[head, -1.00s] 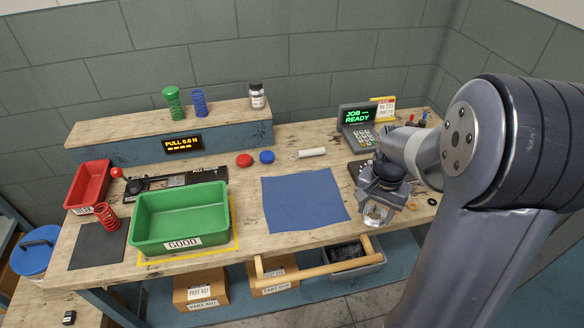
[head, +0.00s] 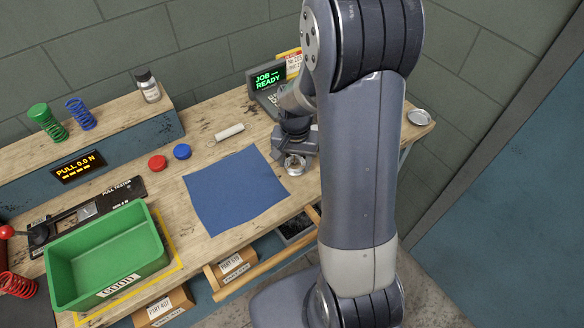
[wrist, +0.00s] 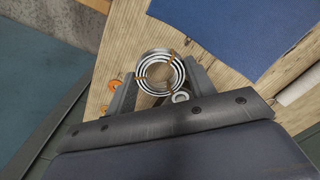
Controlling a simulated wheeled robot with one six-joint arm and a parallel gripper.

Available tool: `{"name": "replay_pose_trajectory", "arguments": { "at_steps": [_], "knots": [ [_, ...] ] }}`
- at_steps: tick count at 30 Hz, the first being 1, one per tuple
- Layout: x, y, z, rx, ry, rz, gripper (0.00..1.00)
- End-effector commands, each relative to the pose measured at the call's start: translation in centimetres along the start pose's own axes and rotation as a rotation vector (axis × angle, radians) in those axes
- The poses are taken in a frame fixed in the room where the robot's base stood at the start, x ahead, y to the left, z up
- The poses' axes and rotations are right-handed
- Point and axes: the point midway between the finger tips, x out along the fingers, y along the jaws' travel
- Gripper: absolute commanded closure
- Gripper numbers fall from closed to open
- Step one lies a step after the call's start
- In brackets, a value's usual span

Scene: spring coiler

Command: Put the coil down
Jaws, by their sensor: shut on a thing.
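The coil is a ring of silvery wire bound with several brownish ties. It shows in the wrist view (wrist: 143,66) between the two fingers, and in the head view (head: 296,173) low under the wrist, near the front right of the workbench. My gripper (wrist: 160,82) is shut on the coil, with one finger on each side; it also shows in the head view (head: 295,158). The coil is over bare wood, right of the blue mat (head: 235,190). I cannot tell whether it touches the wood. My arm hides the bench to the right.
The green GOOD bin (head: 105,259) stands at the front left. A white roll (head: 229,132), a red cap (head: 157,163) and a blue cap (head: 182,151) lie behind the mat. Orange pieces (wrist: 114,85) lie near the coil. The mat is clear.

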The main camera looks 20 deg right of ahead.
Motion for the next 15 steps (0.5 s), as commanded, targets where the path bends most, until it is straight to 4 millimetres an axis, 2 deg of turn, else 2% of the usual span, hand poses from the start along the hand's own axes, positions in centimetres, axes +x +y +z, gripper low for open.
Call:
{"name": "replay_pose_trajectory", "arguments": {
  "at_steps": [9, 15],
  "knots": [
    [3.5, 0.0, 0.1, 0.0, -0.004, 0.002, 0.77],
    [4.4, 0.0, 0.0, 0.0, 0.0, 0.0, 0.77]
  ]
}}
